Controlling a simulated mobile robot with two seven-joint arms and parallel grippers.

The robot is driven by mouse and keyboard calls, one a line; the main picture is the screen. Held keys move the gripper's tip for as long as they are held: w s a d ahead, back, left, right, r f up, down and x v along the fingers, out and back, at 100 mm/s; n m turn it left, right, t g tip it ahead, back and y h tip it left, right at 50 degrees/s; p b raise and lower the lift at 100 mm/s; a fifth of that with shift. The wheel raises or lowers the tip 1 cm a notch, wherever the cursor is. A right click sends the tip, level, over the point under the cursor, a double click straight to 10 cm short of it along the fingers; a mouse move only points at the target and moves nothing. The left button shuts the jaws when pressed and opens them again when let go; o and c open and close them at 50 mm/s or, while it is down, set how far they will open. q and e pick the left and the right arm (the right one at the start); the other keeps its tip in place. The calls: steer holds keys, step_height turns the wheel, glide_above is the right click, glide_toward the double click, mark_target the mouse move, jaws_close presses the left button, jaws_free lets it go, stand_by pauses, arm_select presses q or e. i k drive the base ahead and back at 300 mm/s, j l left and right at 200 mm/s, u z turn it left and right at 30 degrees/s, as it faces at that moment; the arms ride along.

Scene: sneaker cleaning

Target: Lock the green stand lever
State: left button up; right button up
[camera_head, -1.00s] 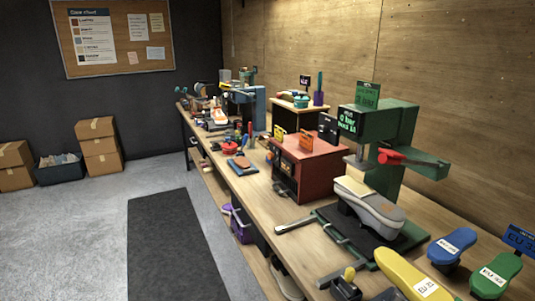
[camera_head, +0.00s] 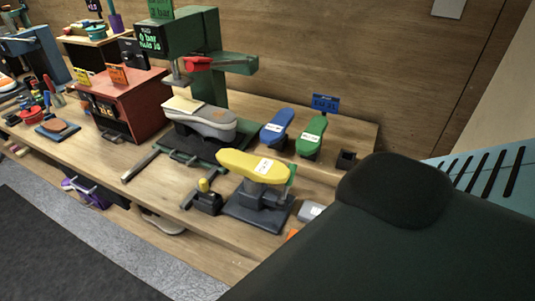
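The green stand (camera_head: 212,40) is at the upper middle of the head view, on the workbench. A red handle (camera_head: 205,63) sticks out at its upper arm. A grey sneaker (camera_head: 201,121) with a pale block on it sits under its head, over a dark green base (camera_head: 190,155). A grey metal bar lever (camera_head: 140,165) reaches out to the left from this base, lying low near the bench top. Whether it is locked cannot be told. Neither of my grippers is in view.
A yellow last (camera_head: 253,166) on a dark holder and a small black clamp with a yellow knob (camera_head: 205,198) are near the front. Blue (camera_head: 276,127) and green lasts (camera_head: 312,135) are behind. A red box (camera_head: 130,105) is left. A large dark form (camera_head: 395,240) covers the lower right.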

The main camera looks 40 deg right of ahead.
mark_target(282, 202)
steer(key=i+l+z, duration=0.15)
steer(key=z, duration=1.1)
steer(key=k+l+z, duration=0.35)
steer(key=l, duration=0.3)
steer(key=k+l+z, duration=0.3)
steer(key=l, duration=0.45)
steer(key=k+l+z, duration=0.15)
steer(key=l, duration=0.25)
steer(key=k, duration=0.1)
